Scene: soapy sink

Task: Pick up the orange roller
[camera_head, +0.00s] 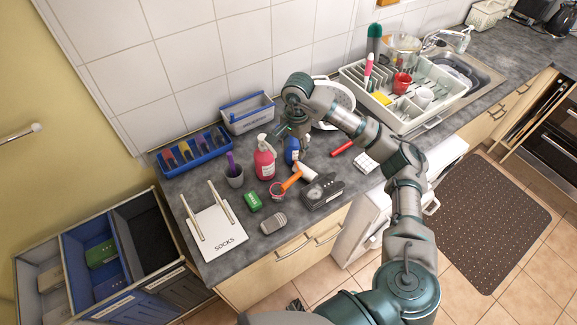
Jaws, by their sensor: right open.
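The orange roller lies on the grey counter near its front edge. Its orange handle (291,182) points down-left, and a white cylinder at its upper right end seems to be its roll. My right gripper (294,138) hangs fingers down behind the roller, above and close to the blue bottle (291,152). It is open and looks empty; its fingertips are small and partly merge with the bottle. The gripper is apart from the roller. My left gripper is not in view.
A red-pink bottle (265,160) stands left of the blue bottle. A black box (322,191), a green box (252,202) and a grey object (273,223) lie around the roller. A dish rack (405,125) stands at the right. A SOCKS board (213,233) lies left.

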